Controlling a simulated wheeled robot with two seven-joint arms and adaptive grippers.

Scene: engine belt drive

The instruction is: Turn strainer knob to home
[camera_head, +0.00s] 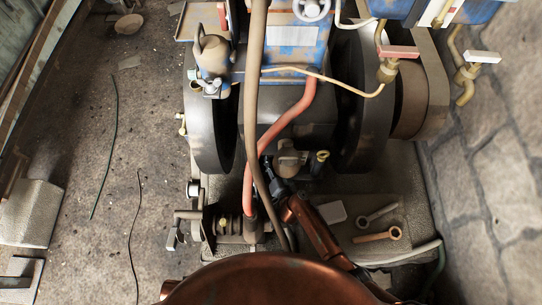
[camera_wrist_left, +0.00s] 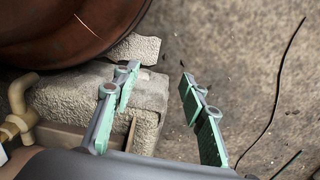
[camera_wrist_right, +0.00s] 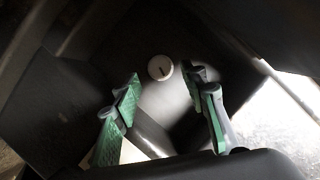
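A small pale round knob (camera_wrist_right: 160,67) with a dark pointer mark shows in the right wrist view, on a dark grey surface. I take it for the strainer knob; I cannot pick it out in the head view. My right gripper (camera_wrist_right: 165,95) is open, its green-padded fingers either side of the line to the knob, apparently not touching it. In the head view my right gripper (camera_head: 270,172) reaches in beside the red hose, low on the engine. My left gripper (camera_wrist_left: 155,85) is open and empty near a rough stone block, and does not show in the head view.
A red hose (camera_head: 286,123) and a brown hose (camera_head: 252,100) run close by my right gripper. Large dark wheels (camera_head: 361,105) flank the engine. Loose wrenches (camera_head: 378,236) lie on the base at right. The floor at left is mostly clear.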

